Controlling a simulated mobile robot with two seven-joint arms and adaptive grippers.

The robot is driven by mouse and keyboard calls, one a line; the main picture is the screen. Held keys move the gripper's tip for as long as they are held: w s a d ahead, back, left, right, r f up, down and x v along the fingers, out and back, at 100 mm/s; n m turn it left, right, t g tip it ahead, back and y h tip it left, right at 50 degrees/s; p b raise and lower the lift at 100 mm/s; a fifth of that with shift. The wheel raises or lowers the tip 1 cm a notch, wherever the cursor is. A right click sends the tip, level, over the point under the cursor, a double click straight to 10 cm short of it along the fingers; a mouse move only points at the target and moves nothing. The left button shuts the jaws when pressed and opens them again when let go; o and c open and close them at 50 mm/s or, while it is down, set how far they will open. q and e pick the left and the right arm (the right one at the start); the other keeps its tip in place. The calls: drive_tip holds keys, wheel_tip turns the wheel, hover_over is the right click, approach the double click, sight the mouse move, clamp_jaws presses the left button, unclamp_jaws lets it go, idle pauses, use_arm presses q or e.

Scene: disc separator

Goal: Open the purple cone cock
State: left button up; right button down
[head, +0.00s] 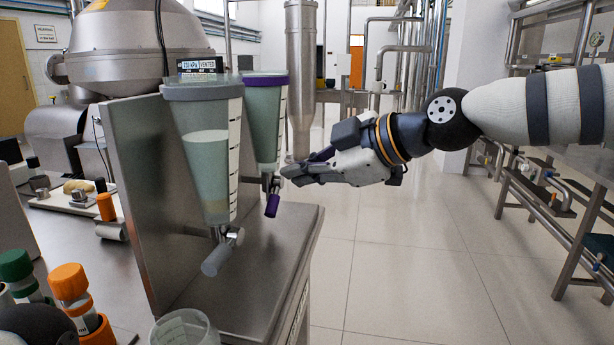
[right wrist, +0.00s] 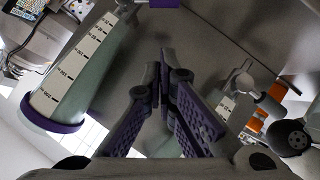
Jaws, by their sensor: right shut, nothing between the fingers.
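The purple cone (head: 264,125) is a clear tapered vessel with a purple rim and pale green liquid, mounted at the right of the steel stand. Its cock, with a purple handle (head: 272,205), sits at the cone's lower tip; the handle hangs down, slightly tilted. In the right wrist view the shut purple-padded fingers (right wrist: 165,70) show in the middle, the purple-rimmed cone (right wrist: 85,75) at left, and a purple piece at the top edge. My left gripper is not in view.
A grey-rimmed cone (head: 208,150) with a grey cock handle (head: 216,260) stands left of the purple one. Below is the steel stand's top (head: 250,300). A glass beaker (head: 185,328) and tubes with orange and green caps are at lower left.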

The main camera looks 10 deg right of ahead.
sight(274, 200)
drive_tip(key=shift+w+a+f+b, duration=0.15)
drive_tip(key=shift+w+a+f, duration=0.55)
drive_tip(key=shift+w+f, duration=0.3)
drive_tip(key=shift+w+a+f+b, duration=0.15)
drive_tip(key=shift+w+a+f, duration=0.55)
drive_tip(key=shift+w+f, duration=0.3)
drive_tip(key=shift+w+a+f+b, duration=0.15)
drive_tip(key=shift+w+a+f, duration=0.55)
drive_tip(key=shift+w+f, duration=0.3)
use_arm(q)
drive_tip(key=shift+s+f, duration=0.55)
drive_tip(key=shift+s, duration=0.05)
use_arm(e)
drive_tip(key=shift+s, duration=0.1)
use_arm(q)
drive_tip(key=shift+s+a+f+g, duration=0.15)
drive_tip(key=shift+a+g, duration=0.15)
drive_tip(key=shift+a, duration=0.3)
use_arm(e)
drive_tip(key=shift+f, duration=0.5)
